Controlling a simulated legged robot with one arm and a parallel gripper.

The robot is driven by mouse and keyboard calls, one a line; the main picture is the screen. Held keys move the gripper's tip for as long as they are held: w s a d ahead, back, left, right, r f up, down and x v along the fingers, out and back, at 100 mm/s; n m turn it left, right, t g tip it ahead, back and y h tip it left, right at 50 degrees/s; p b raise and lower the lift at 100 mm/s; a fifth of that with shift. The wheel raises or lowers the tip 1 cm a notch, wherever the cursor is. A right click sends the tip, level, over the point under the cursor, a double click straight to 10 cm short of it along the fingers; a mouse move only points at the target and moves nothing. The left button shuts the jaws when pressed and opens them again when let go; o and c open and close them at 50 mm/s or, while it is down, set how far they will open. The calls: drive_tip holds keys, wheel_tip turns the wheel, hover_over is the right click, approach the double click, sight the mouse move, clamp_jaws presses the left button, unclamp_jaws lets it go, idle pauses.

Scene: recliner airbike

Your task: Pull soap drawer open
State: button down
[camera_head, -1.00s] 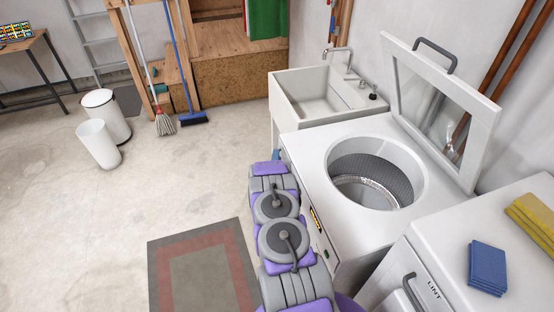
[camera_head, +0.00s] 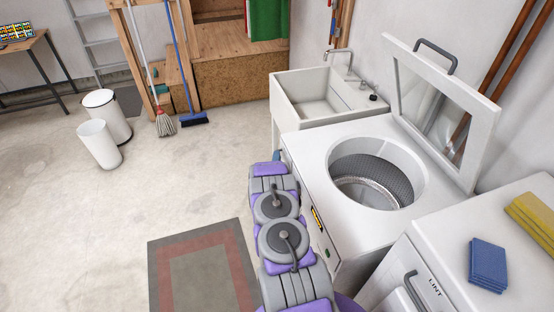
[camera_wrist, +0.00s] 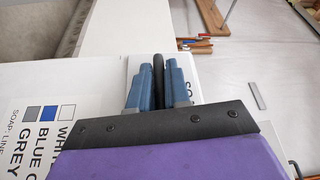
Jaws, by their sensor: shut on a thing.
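In the wrist view, my gripper (camera_wrist: 159,70) has its two blue fingers on either side of a dark upright bar (camera_wrist: 158,60), shut on it. The bar stands in front of a white panel (camera_wrist: 187,84) with partly hidden letters that begin "SO"; it appears to be the soap drawer's handle. My fingers cover much of the panel, and I cannot tell how far the drawer is out. In the head view, the white washer (camera_head: 318,165) has its lid (camera_head: 483,130) raised and its drum (camera_head: 372,180) showing.
A sink (camera_head: 300,118) stands behind the washer. A white unit marked LINT (camera_head: 420,262) is in front, with a blue cloth (camera_head: 488,265) and a yellow cloth (camera_head: 535,218) on top. A mat (camera_head: 205,270) lies on open floor to the left.

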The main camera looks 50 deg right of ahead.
drive_tip(key=w+a+b, duration=0.1)
drive_tip(key=w+a, duration=0.5)
drive_tip(key=a, duration=0.5)
drive_tip(key=shift+a+f, duration=0.1)
drive_tip(key=c, duration=1.2)
unclamp_jaws()
drive_tip(key=shift+o, duration=0.2)
drive_tip(key=p+v, duration=0.1)
drive_tip(key=v, duration=1.6)
drive_tip(key=shift+f, duration=0.1)
